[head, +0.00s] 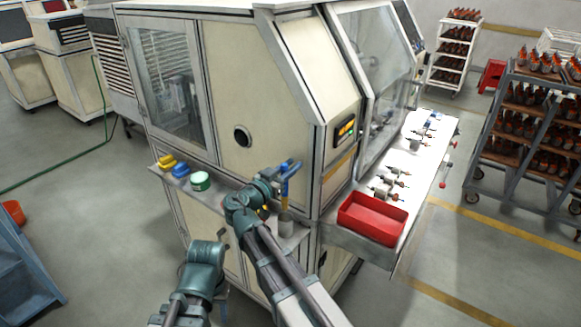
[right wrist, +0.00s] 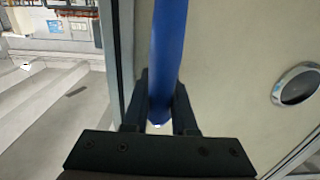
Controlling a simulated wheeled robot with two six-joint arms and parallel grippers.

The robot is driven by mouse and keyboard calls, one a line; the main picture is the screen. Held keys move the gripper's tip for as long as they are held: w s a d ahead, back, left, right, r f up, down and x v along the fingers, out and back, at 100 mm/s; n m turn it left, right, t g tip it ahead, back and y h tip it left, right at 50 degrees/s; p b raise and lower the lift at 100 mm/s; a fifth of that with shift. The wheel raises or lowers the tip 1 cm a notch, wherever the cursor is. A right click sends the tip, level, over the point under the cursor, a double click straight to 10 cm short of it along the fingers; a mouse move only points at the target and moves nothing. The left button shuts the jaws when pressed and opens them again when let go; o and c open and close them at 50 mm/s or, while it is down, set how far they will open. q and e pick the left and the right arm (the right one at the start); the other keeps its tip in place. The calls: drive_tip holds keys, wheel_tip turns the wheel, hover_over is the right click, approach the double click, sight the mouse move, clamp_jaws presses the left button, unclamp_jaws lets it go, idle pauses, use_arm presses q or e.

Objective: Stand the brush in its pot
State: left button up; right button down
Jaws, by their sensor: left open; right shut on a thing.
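The brush's blue handle (head: 284,187) hangs roughly upright over the machine's side shelf. My right gripper (head: 288,167) is shut on it. In the right wrist view the blue handle (right wrist: 168,55) runs up between the two fingers of that gripper (right wrist: 160,108). The bristle end cannot be made out. A small grey cylinder, which looks like the pot (head: 286,226), stands on the shelf just below the brush. Whether the brush's lower end is inside it or above it, I cannot tell. My left gripper (head: 222,238) is open and empty, low in front of the machine.
The shelf (head: 226,196) also holds a green-and-white tin (head: 200,180), a blue item (head: 180,169) and a yellow item (head: 166,161). A red tray (head: 372,219) and several armatures lie on the white bench to the right. The machine wall stands close behind the shelf.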

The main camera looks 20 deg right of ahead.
use_arm(q)
wheel_tip(320, 180, down, 8)
drive_tip(key=b, duration=0.7)
use_arm(e)
drive_tip(key=shift+f, duration=3.95)
use_arm(q)
drive_tip(key=shift+r, duration=0.1)
use_arm(e)
drive_tip(key=c, duration=0.6)
unclamp_jaws()
drive_tip(key=shift+c, duration=0.2)
use_arm(q)
drive_tip(key=shift+a, duration=0.1)
use_arm(e)
drive_tip(key=shift+s, duration=0.15)
